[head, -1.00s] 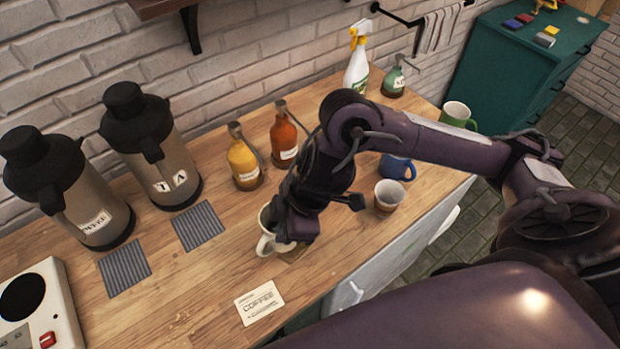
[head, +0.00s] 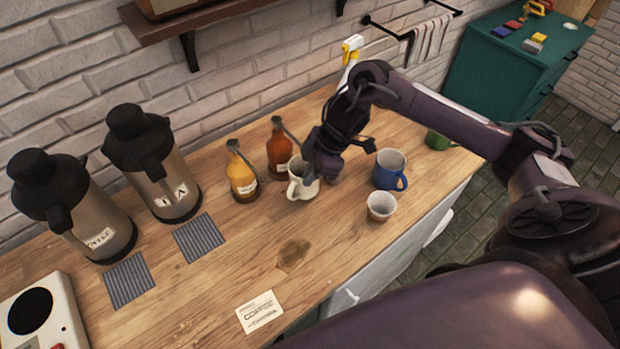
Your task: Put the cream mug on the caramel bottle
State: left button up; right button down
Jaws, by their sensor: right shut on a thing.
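My right gripper (head: 318,176) is shut on the cream mug (head: 301,183), gripping it from its right side. The mug is upright, with its handle toward the lower left. Its height over the counter is hard to judge. Just left of it stands a yellow-amber pump bottle (head: 241,178). Behind it stands a red-brown pump bottle (head: 279,148), partly covered by the mug. The bottle labels are too small to read, so I cannot tell which is caramel. My left gripper is not in view.
A blue mug (head: 388,172), a patterned cup (head: 381,206) and a green mug (head: 437,140) stand to the right. Two dark flasks (head: 83,210) (head: 158,168) stand left behind grey mats (head: 199,238). A brown patch (head: 293,254) and a card (head: 260,312) lie in front on the wooden counter.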

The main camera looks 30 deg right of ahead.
aim_at(310, 188)
notch_tip(310, 188, down, 2)
jog(key=shift+s+f+p, duration=0.1)
jog(key=shift+p, duration=0.45)
jog(key=shift+f, duration=0.35)
jog(key=shift+f, duration=0.15)
jog(key=c, duration=1.6)
grip_release()
